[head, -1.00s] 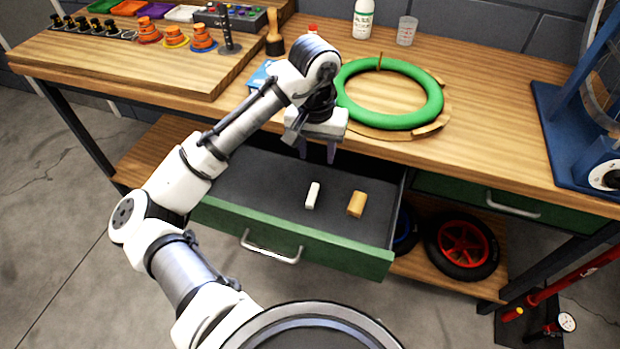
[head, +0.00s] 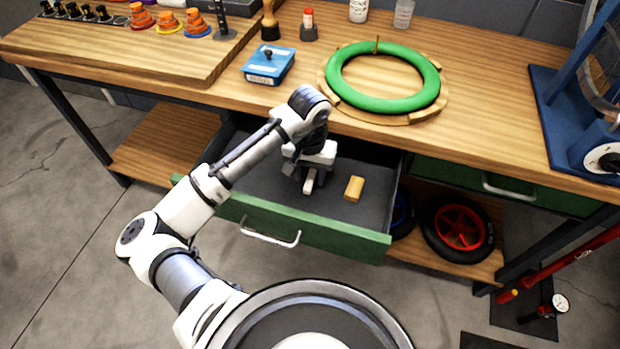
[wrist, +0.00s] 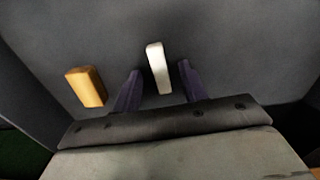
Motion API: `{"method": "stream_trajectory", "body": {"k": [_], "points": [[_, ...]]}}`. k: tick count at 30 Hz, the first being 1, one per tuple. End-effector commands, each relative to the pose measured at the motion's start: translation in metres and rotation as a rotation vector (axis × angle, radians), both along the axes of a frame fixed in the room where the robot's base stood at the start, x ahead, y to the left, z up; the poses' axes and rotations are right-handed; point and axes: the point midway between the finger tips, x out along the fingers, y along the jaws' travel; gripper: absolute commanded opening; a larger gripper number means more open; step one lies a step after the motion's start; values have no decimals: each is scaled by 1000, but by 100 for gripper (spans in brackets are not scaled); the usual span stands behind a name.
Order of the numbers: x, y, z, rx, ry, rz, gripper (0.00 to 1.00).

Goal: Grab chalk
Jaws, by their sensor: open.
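The chalk is a white stick (head: 309,181) lying on the dark floor of the open green-fronted drawer (head: 330,236). My gripper (head: 309,170) is down inside the drawer, over the chalk, and partly hides it in the head view. In the wrist view the chalk (wrist: 158,66) lies between and just beyond the fingertips of my open gripper (wrist: 158,80), with a gap on each side. I cannot tell how high the fingertips are above the drawer floor.
A tan block (head: 354,188) lies in the drawer right of the chalk; it also shows in the wrist view (wrist: 87,86). The wooden bench top (head: 480,120) overhangs the back of the drawer. A green ring (head: 384,104) and a blue box (head: 269,65) rest on it.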

Motion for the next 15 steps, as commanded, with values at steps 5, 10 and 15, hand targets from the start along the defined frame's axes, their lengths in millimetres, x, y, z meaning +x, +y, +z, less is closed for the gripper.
{"method": "stream_trajectory", "body": {"k": [5, 10, 15], "points": [[0, 0, -13, -1, 0, -1, 43], [0, 0, -13, -1, 0, -1, 43], [0, 0, -13, -1, 0, -1, 23]]}}
